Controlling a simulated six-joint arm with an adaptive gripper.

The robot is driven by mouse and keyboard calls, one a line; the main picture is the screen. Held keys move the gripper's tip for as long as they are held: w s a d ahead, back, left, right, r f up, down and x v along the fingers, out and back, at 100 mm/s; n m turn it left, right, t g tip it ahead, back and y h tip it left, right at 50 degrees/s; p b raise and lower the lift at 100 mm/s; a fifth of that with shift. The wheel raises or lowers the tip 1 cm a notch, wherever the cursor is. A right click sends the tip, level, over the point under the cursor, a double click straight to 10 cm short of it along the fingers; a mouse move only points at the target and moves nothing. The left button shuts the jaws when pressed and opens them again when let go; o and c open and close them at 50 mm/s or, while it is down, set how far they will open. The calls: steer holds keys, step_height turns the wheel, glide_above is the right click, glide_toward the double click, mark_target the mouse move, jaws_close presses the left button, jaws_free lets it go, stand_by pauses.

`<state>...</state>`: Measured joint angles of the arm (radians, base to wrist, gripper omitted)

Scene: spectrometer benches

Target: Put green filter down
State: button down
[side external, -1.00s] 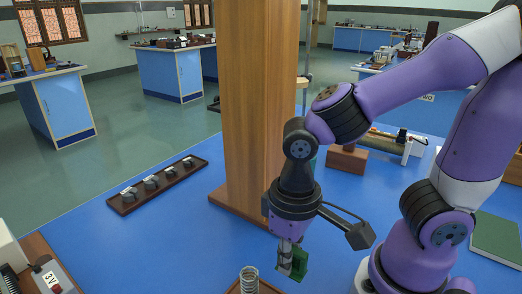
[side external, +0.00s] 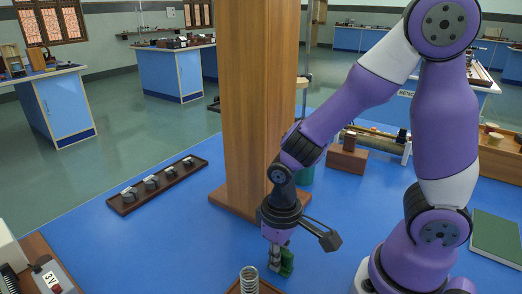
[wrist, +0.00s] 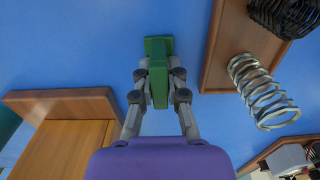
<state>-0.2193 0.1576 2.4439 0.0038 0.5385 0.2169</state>
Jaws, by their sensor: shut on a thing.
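The green filter (wrist: 158,75) is a small green block with a wider end. My gripper (wrist: 158,86) is shut on it, one finger on each side, in the wrist view. In the side view my gripper (side external: 279,262) points down and the green filter (side external: 287,262) shows at its fingers, low over the blue bench (side external: 185,262). I cannot tell whether the filter touches the bench.
A metal spring (side external: 249,281) on a wooden board (wrist: 219,55) stands close by. A tall wooden pillar (side external: 258,110) rises behind my gripper. A dark tray (side external: 160,187) with several small items lies to the left. Blue bench between tray and spring is clear.

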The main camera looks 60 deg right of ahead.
steer(key=c, duration=0.9)
jaws_free()
steer(key=shift+f, duration=0.1)
steer(key=d+r+t, duration=0.1)
steer(key=r, duration=0.4)
steer(key=d+r+t, duration=0.1)
steer(key=r+t, duration=0.1)
steer(key=r, duration=0.3)
steer(key=d+r+t, duration=0.1)
steer(key=r, duration=0.5)
steer(key=shift+s+d+t, duration=0.1)
steer(key=shift+d+t, duration=0.2)
steer(key=shift+d, duration=0.05)
steer(key=o, duration=0.7)
steer(key=shift+d+r+t, duration=0.4)
steer(key=shift+t, duration=0.1)
